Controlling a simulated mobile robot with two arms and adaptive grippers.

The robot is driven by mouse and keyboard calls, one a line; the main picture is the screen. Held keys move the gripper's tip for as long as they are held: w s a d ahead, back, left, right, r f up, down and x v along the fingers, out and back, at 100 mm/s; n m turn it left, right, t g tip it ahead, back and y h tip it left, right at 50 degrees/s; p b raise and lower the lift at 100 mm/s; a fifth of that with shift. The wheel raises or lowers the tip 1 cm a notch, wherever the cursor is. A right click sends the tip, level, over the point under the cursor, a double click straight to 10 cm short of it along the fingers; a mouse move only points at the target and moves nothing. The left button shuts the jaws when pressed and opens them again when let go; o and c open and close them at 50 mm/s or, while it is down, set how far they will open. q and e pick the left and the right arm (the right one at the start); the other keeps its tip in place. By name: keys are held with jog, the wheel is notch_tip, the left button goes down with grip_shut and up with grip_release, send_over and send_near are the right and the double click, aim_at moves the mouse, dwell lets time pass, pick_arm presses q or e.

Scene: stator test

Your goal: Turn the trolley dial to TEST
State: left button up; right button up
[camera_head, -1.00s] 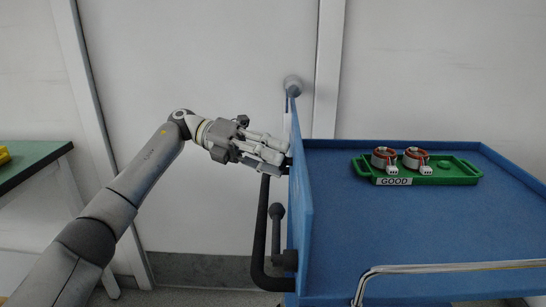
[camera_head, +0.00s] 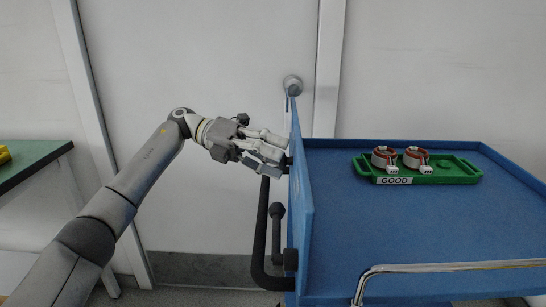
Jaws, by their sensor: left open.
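The blue trolley (camera_head: 420,232) fills the right of the head view. Its left side panel (camera_head: 301,215) is seen almost edge-on. My left gripper (camera_head: 284,153) is open, with its fingertips close to the outer face of that panel. The dial is not clearly visible; a small dark part shows by the fingertips, and I cannot tell whether the fingers touch it. My right gripper is not in view.
A green tray (camera_head: 430,179) labelled GOOD, holding two stators, sits on the trolley top. A black handle (camera_head: 260,235) runs down the trolley's left side, below my gripper. A chrome rail (camera_head: 450,266) crosses the front. A green-topped table (camera_head: 30,160) stands at far left.

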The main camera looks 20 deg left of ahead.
pick_arm(q)
jog(key=s+v, duration=0.1)
jog(key=v, duration=1.1)
jog(key=shift+w, duration=0.4)
jog(key=shift+r, duration=0.1)
